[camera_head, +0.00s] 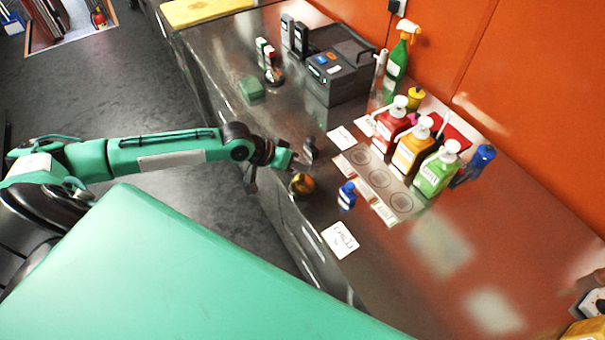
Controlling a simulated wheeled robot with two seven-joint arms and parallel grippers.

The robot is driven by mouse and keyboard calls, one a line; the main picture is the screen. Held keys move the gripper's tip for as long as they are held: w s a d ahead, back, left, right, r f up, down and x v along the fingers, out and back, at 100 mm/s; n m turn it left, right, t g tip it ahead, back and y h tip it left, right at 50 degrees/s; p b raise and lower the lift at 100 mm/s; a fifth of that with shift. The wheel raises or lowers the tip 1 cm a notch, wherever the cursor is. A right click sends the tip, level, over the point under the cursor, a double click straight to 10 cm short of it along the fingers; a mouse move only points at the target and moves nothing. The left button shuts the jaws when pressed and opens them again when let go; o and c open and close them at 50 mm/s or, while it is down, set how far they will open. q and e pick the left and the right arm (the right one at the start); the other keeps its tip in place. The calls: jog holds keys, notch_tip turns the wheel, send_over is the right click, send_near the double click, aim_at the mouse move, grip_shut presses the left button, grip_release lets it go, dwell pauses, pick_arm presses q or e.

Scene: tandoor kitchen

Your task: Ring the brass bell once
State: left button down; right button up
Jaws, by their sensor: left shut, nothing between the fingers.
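The brass bell (302,184) is a small, rounded, gold-coloured thing near the front edge of the dark metal counter (340,285). My left gripper (297,164) is just above and behind the bell in the head view. It is shut with nothing in it. It looks very close to the bell, but I cannot tell whether they touch. Its fingers are small and dark here. My right gripper is not in view.
A small blue bottle (347,196) and a white card (340,240) are right of the bell. Red, yellow and green pump bottles (436,172) stand farther back by a mat with circles (404,203). A dark machine (338,75) stands behind. The counter's right part is largely clear.

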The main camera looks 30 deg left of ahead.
aim_at(298, 180)
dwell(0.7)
pick_arm(q)
jog(key=shift+f, duration=0.4)
jog(key=shift+f, duration=0.45)
dwell(0.7)
jog(key=shift+r, duration=0.1)
jog(key=shift+r+p, duration=0.75)
jog(key=shift+p, duration=0.2)
notch_tip(298, 180, up, 5)
jog(key=p, duration=0.5)
